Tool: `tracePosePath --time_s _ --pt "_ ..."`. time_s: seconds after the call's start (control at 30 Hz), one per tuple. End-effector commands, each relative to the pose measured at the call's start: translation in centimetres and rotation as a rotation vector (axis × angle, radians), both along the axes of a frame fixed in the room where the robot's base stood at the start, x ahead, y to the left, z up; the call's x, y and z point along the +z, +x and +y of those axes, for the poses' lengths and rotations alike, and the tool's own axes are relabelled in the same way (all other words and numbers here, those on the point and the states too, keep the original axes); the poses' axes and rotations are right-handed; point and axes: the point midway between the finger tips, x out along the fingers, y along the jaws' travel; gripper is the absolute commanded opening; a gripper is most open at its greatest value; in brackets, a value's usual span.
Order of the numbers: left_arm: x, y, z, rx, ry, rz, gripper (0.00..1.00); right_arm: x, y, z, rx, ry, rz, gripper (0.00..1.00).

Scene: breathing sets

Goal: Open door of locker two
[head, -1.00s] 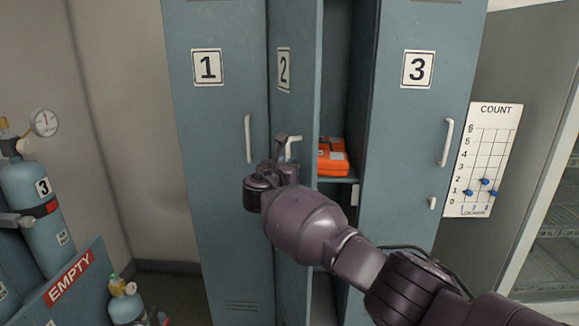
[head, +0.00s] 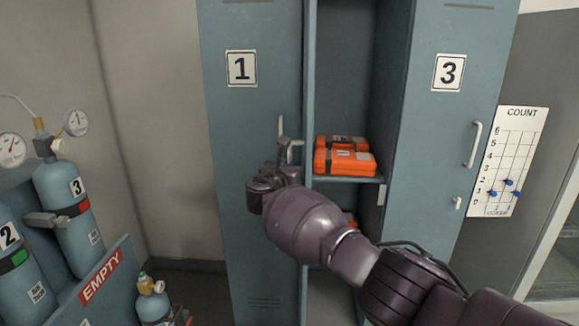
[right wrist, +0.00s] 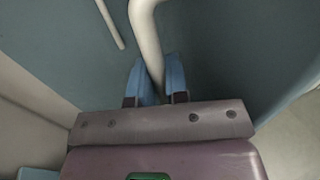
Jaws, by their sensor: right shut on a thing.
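Locker two's door (head: 308,90) stands swung open and shows almost edge-on in the head view, and its number face is turned out of sight. My right gripper (head: 286,150) is shut on the door's white handle (head: 296,143). In the right wrist view the blue fingertips (right wrist: 156,82) sit on both sides of the handle bar (right wrist: 146,40). The inside of locker two (head: 350,60) is exposed, with orange cases (head: 345,162) on its shelf. My left gripper is not in view.
Locker one (head: 240,160) stands left and locker three (head: 445,130) right, both closed. Gas cylinders (head: 65,205) and a bin marked EMPTY (head: 110,262) stand at the left. A count board (head: 515,160) hangs at the right.

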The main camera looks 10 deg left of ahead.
Motion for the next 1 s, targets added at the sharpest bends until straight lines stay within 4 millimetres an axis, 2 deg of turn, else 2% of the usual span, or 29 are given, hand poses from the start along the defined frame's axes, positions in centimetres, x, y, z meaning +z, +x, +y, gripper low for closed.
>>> tracePosePath --time_s 0.67,0.7,0.83,1.0 --pt "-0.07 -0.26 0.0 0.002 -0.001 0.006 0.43 0.14 0.08 0.12 0.003 0.0 -0.002 0.0" --pt "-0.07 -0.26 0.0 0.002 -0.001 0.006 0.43 0.14 0.08 0.12 0.003 0.0 -0.002 0.19" --pt "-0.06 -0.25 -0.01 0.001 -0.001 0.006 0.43 0.1 0.08 0.09 0.002 0.0 -0.002 0.39" --pt "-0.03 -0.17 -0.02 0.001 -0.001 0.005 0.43 0.05 0.08 0.06 0.001 0.0 -0.001 0.39"
